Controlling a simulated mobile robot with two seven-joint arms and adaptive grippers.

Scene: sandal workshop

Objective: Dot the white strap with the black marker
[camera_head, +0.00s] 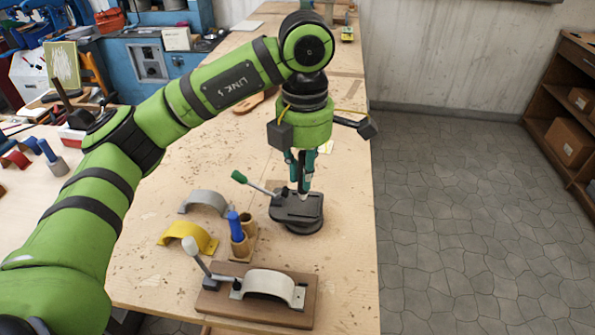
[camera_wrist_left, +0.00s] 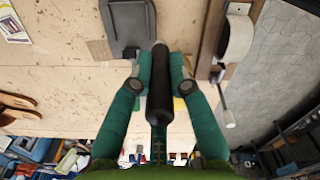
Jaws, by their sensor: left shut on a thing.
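My left gripper (camera_head: 303,178) points down above the dark round-based stand in the head view. It is shut on the black marker (camera_wrist_left: 160,95), which lies between the green fingers in the left wrist view. In the head view the fingers hide most of the marker. The white strap (camera_head: 268,283) arches over a brown wooden board (camera_head: 240,310) at the front of the table, nearer the camera than the gripper and apart from it. The strap also shows at the upper right of the left wrist view (camera_wrist_left: 239,38). My right gripper is not in view.
The dark stand (camera_head: 297,207) with a green-tipped lever is under the gripper. A wooden holder (camera_head: 241,248) with a blue marker (camera_head: 235,226) stands between it and the strap. Grey (camera_head: 206,201) and yellow (camera_head: 188,237) straps lie left. A grey-knobbed lever (camera_head: 193,250) rises beside the white strap.

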